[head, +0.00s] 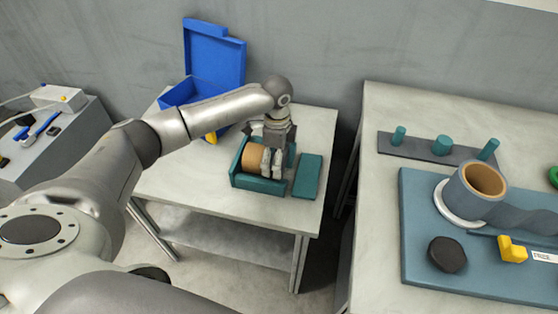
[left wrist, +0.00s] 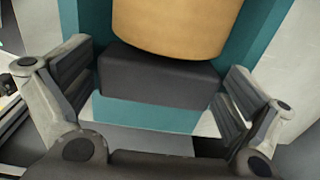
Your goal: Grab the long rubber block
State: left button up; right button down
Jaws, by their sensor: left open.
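The long rubber block (left wrist: 155,78) is a dark grey block in the left wrist view, lying across the space between my left gripper's fingers. A tan roll (left wrist: 175,25) is right beside it, at the top of that view. My left gripper (head: 272,162) is open and points down over the teal box (head: 262,186); its fingers (left wrist: 157,82) are on either side of the block with gaps at both ends. In the head view the gripper hides the block, and the tan roll (head: 254,157) shows left of the fingers. My right gripper is not in view.
A teal slab (head: 307,176) lies right of the box on the small table. An open blue case (head: 213,75) stands behind. The right table holds a blue mat (head: 418,225), a brown roll (head: 480,186), a dark knob (head: 447,254), a yellow piece (head: 512,250) and a peg board (head: 420,147).

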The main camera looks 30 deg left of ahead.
pick_arm(q)
jog(key=c, duration=0.8)
jog(key=shift+c, duration=0.3)
jog(key=shift+r, duration=0.15)
